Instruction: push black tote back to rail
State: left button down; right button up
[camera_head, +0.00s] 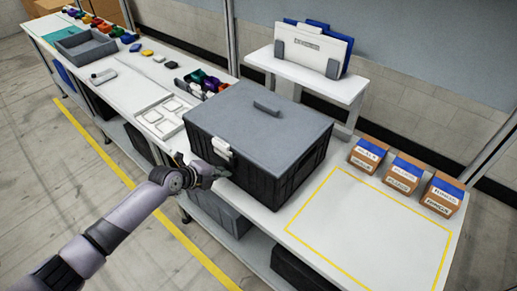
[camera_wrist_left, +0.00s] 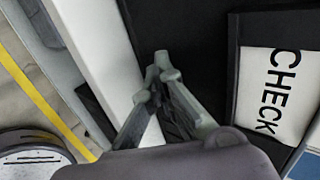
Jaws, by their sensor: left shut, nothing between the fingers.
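The black tote (camera_head: 265,160) with a grey lid stands upright on the white bench, left of the yellow-outlined area. In the left wrist view its dark side (camera_wrist_left: 195,35) fills the top middle, with a white CHECK label (camera_wrist_left: 272,90) at the right. My left gripper (camera_head: 219,174) is shut and empty at the tote's front face, near its left end. In the left wrist view its fingertips (camera_wrist_left: 164,66) meet in front of the dark side; I cannot tell whether they touch it. I cannot pick out the rail for sure. My right gripper is not in view.
A yellow-outlined clear area (camera_head: 365,230) lies right of the tote, with several cardboard boxes (camera_head: 405,172) behind it. A raised white shelf (camera_head: 308,82) with upright folders stands behind the tote. Coloured bins (camera_head: 200,80) and a white tray (camera_head: 168,114) lie to its left.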

pick_arm(q)
jog(key=shift+w+d+b, duration=0.8)
jog(key=shift+w+b, duration=0.05)
jog(key=shift+w, duration=0.15)
jog(key=shift+w+d+b, duration=0.75)
jog(key=shift+w+b, duration=0.1)
jog(key=shift+w, duration=0.1)
jog(key=shift+w+d+b, duration=1.2)
jog(key=shift+w+b, duration=0.3)
jog(key=shift+b, duration=0.35)
jog(key=shift+w+d+b, duration=1.2)
jog(key=shift+w+b, duration=0.3)
jog(key=shift+b, duration=0.3)
jog(key=shift+s+a+r+p, duration=0.1)
jog(key=shift+s+a+p, duration=0.15)
jog(key=shift+p, duration=0.25)
jog(key=s+a+p, duration=0.2)
jog(key=shift+s+a, duration=0.1)
jog(key=shift+s, duration=0.3)
jog(key=shift+s+a+p, duration=0.4)
jog(key=shift+s+a, duration=0.1)
jog(key=shift+s, duration=0.2)
jog(key=shift+a, duration=0.1)
